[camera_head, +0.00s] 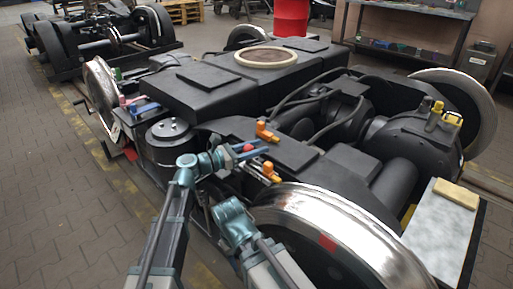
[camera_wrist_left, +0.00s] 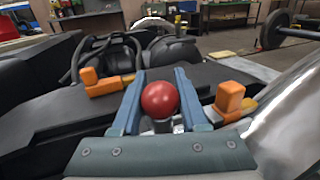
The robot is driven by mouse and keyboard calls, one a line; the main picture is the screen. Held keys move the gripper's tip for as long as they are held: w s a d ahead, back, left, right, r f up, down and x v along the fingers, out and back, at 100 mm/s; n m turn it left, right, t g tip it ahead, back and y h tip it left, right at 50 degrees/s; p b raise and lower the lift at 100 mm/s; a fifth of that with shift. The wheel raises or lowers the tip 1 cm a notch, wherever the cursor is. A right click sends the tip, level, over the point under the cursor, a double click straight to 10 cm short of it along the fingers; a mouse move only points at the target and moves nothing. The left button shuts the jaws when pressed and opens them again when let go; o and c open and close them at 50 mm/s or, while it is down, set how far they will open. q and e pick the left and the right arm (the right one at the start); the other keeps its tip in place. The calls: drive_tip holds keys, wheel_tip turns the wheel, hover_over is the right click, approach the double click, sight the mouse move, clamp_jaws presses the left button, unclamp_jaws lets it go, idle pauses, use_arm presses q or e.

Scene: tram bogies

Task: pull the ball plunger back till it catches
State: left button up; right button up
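The red ball (camera_head: 249,148) of the plunger sits between the two blue fingers of my left gripper (camera_head: 262,147), on the near side of the black bogie frame. In the left wrist view the red ball (camera_wrist_left: 160,99) fills nearly all the space between the fingers (camera_wrist_left: 160,96). A short grey stem shows below the ball. The fingers are apart with the ball between them; whether they press on it or leave a small gap cannot be told. My right gripper cannot be made out.
Orange parts stand on either side of the fingers, one at the left (camera_wrist_left: 100,84) and one at the right (camera_wrist_left: 230,98). A large shiny wheel (camera_head: 325,225) is close to the arm. A tan block lies on a grey slab (camera_head: 440,225) at the right.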

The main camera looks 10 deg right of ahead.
use_arm(q)
clamp_jaws()
idle(1.0)
